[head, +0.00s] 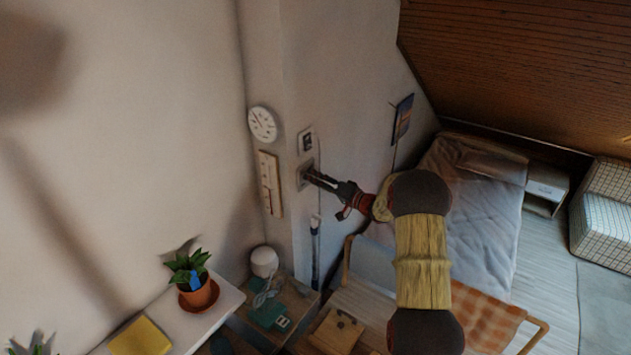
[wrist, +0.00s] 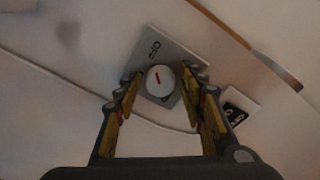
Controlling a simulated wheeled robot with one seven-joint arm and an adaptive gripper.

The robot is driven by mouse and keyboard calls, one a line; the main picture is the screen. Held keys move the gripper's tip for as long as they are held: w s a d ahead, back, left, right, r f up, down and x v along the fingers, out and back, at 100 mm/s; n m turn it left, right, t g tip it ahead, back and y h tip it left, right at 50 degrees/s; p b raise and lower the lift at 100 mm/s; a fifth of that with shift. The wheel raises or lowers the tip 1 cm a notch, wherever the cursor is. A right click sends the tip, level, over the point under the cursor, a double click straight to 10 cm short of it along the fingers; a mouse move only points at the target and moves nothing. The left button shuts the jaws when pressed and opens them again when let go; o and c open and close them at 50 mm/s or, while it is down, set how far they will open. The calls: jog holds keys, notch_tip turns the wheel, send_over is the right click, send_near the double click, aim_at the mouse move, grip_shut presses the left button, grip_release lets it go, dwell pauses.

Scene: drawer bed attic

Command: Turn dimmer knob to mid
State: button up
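The dimmer knob (wrist: 160,81) is a round white knob with a red mark, on a grey wall plate (wrist: 182,57) in the wrist view. In that view the red mark runs slightly slanted on the knob's face. My gripper (wrist: 163,88) is open, its two fingers on either side of the knob, with a gap seen on both sides; whether either finger touches it I cannot tell. In the head view my gripper (head: 311,174) reaches to the plate (head: 304,171) on the wall, and hides the knob there.
A second small plate (head: 306,141) sits just above on the wall; a round dial (head: 262,123) and a thermometer board (head: 270,183) hang to the left. Below are a white lamp (head: 264,261), a potted plant (head: 198,288) and a wooden chair (head: 370,300). A bed (head: 470,200) stands right.

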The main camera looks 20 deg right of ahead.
jog(key=c, duration=0.9)
jog(key=shift+f+b, duration=0.1)
jog(key=shift+b, duration=0.4)
jog(key=shift+w+d+m+g+y+p, duration=0.1)
jog(key=shift+m+g+y, duration=0.2)
jog(key=shift+m, duration=5.35)
jog(key=shift+w+d+m+g+y+p, duration=0.2)
jog(key=shift+m+y, duration=0.25)
jog(key=shift+m, duration=5.25)
jog(key=shift+s+d+m+g+y, duration=0.1)
jog(key=shift+m+g+y, duration=0.25)
jog(key=shift+m, duration=5.3)
